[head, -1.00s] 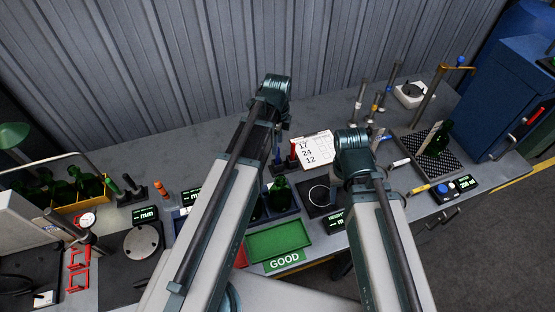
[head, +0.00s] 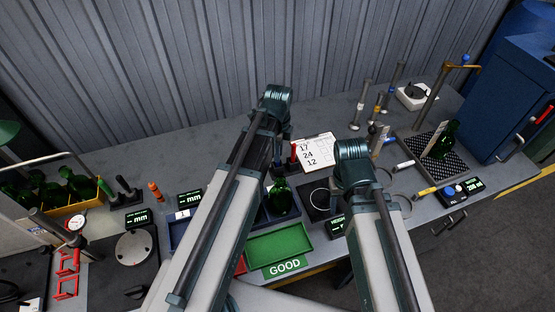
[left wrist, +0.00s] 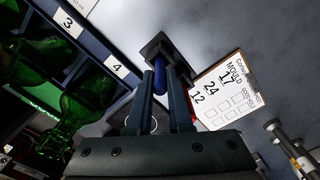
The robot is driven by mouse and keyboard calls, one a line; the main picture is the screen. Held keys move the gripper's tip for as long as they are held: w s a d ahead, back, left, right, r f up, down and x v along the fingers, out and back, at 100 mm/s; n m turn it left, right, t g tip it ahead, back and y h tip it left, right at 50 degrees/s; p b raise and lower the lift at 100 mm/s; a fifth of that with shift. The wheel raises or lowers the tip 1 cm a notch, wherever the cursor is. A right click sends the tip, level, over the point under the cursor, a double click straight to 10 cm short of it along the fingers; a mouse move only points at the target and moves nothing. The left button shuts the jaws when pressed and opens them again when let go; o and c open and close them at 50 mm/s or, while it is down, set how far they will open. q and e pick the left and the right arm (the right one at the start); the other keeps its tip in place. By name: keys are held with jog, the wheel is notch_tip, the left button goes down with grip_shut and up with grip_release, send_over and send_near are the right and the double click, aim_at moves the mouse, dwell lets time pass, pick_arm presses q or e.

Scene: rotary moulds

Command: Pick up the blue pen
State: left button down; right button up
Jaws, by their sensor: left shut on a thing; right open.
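The blue pen (left wrist: 159,73) stands upright in a dark square holder (left wrist: 160,46) in the left wrist view. My left gripper (left wrist: 163,78) is shut on the pen, with one finger on each side of its shaft. The pen's lower end is at or in the holder; I cannot tell if it has lifted. In the head view my left gripper (head: 282,150) is at the holder behind the green bottle, partly hidden by my arm. My right gripper (head: 357,178) is open, mostly hidden behind its own arm, over the right middle of the bench.
A clipboard (head: 315,152) and a red pen (head: 294,152) are just right of the left gripper. A green bottle (head: 280,197) stands in a blue tray close in front. A green GOOD tray (head: 279,243) lies nearer. Upright gauges (head: 361,103) stand at the back right.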

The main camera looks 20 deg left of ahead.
pick_arm(q)
jog(key=shift+r, duration=0.1)
dwell(0.3)
notch_tip(320, 180, up, 10)
jog(key=p, duration=1)
pick_arm(e)
notch_tip(320, 180, up, 10)
